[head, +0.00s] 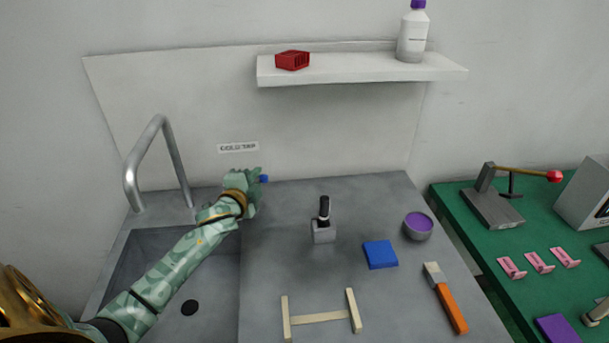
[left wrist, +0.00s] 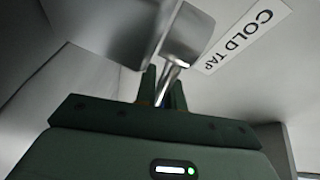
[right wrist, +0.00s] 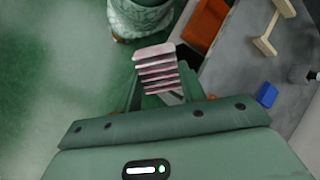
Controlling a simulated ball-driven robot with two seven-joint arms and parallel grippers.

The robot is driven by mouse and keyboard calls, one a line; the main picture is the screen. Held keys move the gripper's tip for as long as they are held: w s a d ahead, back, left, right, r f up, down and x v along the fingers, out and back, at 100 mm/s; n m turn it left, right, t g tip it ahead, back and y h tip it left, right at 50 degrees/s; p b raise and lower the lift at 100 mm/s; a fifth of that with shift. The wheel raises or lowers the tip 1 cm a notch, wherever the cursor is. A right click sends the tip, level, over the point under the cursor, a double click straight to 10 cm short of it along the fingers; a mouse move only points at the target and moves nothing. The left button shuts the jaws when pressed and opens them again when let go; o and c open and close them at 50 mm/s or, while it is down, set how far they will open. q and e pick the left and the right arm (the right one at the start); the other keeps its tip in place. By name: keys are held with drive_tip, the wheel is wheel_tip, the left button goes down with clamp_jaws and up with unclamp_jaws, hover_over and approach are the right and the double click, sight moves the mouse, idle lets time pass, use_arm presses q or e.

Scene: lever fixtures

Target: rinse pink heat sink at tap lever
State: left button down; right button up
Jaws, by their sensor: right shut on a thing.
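The pink heat sink (right wrist: 157,70), a stack of pale pink fins, is between the fingers of my right gripper (right wrist: 160,90), which is shut on it. My right gripper does not show in the head view. My left gripper (head: 257,180) is at the back wall, right of the tap spout (head: 160,150) and under the cold tap label (head: 238,147). A blue tip (head: 264,179) shows just past its fingers. In the left wrist view, the metal tap lever (left wrist: 172,72) runs down between the fingers of the left gripper (left wrist: 163,92). Their grip is unclear.
The grey sink (head: 150,262) with a dark drain is at left. The grey counter (head: 290,215) holds a switch-like lever, blue block, purple-topped bowl, orange-handled brush and wooden frame. A green table (head: 455,205) at right holds small pink pieces and a red-knobbed lever. A white shelf (head: 360,70) hangs above.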

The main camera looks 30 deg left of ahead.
use_arm(q)
drive_tip(key=shift+s+d+r+m+h+p, duration=0.1)
drive_tip(key=shift+s+d+m+h+p, duration=0.15)
drive_tip(key=shift+m+h+p, duration=0.3)
drive_tip(key=shift+s+d+r+m+h+p, duration=0.1)
drive_tip(key=shift+s+m+h+p, duration=0.2)
drive_tip(key=shift+h+p, duration=0.4)
use_arm(e)
drive_tip(key=shift+s+r, duration=0.1)
drive_tip(key=shift+r, duration=1.35)
use_arm(q)
drive_tip(key=shift+d+f+m+t+h, duration=0.2)
drive_tip(key=shift+m+t+h, duration=0.1)
drive_tip(key=shift+m+h, duration=0.25)
use_arm(e)
drive_tip(key=shift+r, duration=0.2)
drive_tip(key=shift+f, duration=0.1)
use_arm(q)
drive_tip(key=c, duration=1.5)
unclamp_jaws()
drive_tip(key=shift+s, duration=0.15)
